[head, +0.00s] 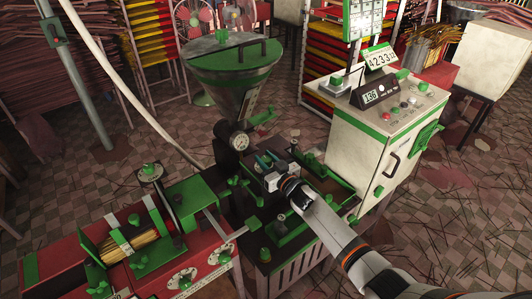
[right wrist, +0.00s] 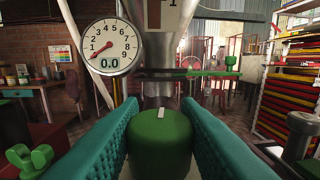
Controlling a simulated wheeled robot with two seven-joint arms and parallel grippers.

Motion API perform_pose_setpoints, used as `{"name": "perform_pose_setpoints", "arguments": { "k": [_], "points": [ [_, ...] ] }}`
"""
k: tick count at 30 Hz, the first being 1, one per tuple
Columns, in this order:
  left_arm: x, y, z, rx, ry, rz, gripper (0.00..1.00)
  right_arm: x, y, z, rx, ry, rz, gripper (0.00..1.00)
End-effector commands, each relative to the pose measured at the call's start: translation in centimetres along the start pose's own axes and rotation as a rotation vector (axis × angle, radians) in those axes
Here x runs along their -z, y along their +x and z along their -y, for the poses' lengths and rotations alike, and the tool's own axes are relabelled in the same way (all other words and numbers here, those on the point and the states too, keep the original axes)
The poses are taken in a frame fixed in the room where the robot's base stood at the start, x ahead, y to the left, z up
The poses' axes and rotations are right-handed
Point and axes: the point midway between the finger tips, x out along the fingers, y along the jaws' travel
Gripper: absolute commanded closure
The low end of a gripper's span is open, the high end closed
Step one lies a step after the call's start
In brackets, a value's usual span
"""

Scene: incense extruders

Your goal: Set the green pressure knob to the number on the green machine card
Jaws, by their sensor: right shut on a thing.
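The green pressure knob (right wrist: 160,145) fills the lower middle of the right wrist view, with a short white mark on its top near the far edge. My right gripper (right wrist: 160,138) is shut on it, a teal pad on each side. In the head view my right gripper (head: 265,162) is at the machine below the hopper and mostly hides the knob. The round gauge (right wrist: 110,48) reads 0.0, its red needle pointing lower left; it also shows in the head view (head: 239,141). A green-edged number card (head: 380,57) stands on the cabinet; its small digits are uncertain. My left gripper is out of view.
The hopper (head: 232,65) rises behind the gripper. The white control cabinet (head: 385,140) with buttons and a display reading about 136 (head: 371,96) stands to the right. A red and green machine (head: 140,245) is at lower left. A green wing knob (right wrist: 30,160) is near the left pad.

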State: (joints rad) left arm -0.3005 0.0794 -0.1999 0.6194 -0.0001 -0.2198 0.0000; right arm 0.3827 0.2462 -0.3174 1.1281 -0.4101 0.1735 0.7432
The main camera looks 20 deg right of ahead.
Motion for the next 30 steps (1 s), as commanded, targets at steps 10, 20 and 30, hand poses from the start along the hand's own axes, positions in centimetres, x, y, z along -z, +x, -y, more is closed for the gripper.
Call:
{"name": "perform_pose_setpoints", "arguments": {
  "k": [10,20,30],
  "points": [
    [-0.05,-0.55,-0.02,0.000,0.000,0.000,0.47,-0.09,0.07,0.09,-0.129,-0.002,0.002,0.92],
    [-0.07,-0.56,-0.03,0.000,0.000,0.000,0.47,-0.03,0.07,-0.02,-0.146,-0.001,0.002,0.92],
    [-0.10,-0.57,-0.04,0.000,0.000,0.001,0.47,-0.04,0.07,-0.04,-0.146,-0.001,0.002,0.47]
  ]
}}
